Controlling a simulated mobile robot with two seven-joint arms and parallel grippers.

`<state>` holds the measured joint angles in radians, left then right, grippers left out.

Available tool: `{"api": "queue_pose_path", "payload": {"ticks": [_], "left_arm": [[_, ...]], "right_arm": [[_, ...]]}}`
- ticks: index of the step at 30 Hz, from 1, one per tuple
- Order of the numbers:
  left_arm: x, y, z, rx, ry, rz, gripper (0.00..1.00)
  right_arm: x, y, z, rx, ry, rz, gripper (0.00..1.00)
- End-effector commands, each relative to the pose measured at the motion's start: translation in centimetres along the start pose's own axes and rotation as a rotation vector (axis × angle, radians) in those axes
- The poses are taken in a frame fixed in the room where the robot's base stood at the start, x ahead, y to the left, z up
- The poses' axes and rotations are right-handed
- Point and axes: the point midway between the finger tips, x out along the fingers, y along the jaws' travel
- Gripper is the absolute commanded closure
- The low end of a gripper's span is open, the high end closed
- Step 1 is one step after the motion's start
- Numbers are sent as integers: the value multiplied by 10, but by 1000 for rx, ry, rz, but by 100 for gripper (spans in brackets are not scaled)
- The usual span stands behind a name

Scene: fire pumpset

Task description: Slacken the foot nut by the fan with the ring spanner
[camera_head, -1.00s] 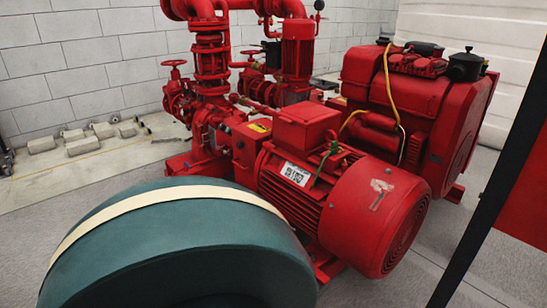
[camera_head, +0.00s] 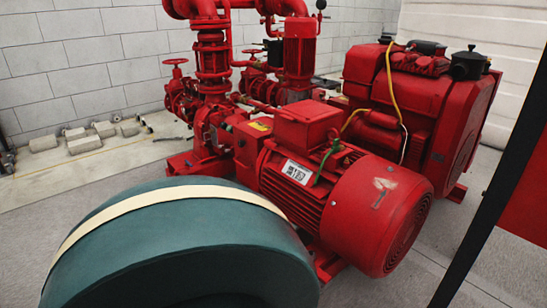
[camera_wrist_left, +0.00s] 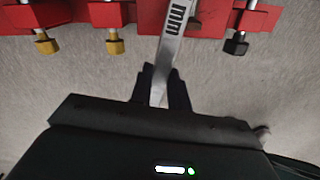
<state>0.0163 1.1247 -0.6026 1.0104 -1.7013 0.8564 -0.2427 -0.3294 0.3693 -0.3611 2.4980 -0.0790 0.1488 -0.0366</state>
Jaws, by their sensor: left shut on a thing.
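The red motor (camera_head: 300,190) stands at the centre of the head view, with its round fan cover (camera_head: 385,215) at the right end. A red foot (camera_head: 327,265) shows low beside the fan cover; I cannot make out its nut in the head view. My left gripper (camera_wrist_left: 163,85) is shut on the grey ring spanner (camera_wrist_left: 175,45), marked "mm", in the left wrist view. The spanner's far end is out of the picture. It passes between a middle yellow nut (camera_wrist_left: 115,46) and a black nut (camera_wrist_left: 236,46). My right gripper is not in view.
Another yellow nut (camera_wrist_left: 46,45) hangs from the red frame (camera_wrist_left: 65,14) at left. A large dark-green rounded thing (camera_head: 190,245) with a cream band fills the head view's front. A black pole (camera_head: 490,210) crosses at right. Bare grey floor (camera_head: 460,250) lies right of the fan cover.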

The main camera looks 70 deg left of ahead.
Motion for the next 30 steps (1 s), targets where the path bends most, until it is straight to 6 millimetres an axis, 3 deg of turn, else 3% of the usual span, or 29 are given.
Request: {"api": "queue_pose_path", "payload": {"ticks": [30], "left_arm": [[-51, 0, 1, 0, -1, 0, 100]], "right_arm": [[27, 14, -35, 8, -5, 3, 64]]}}
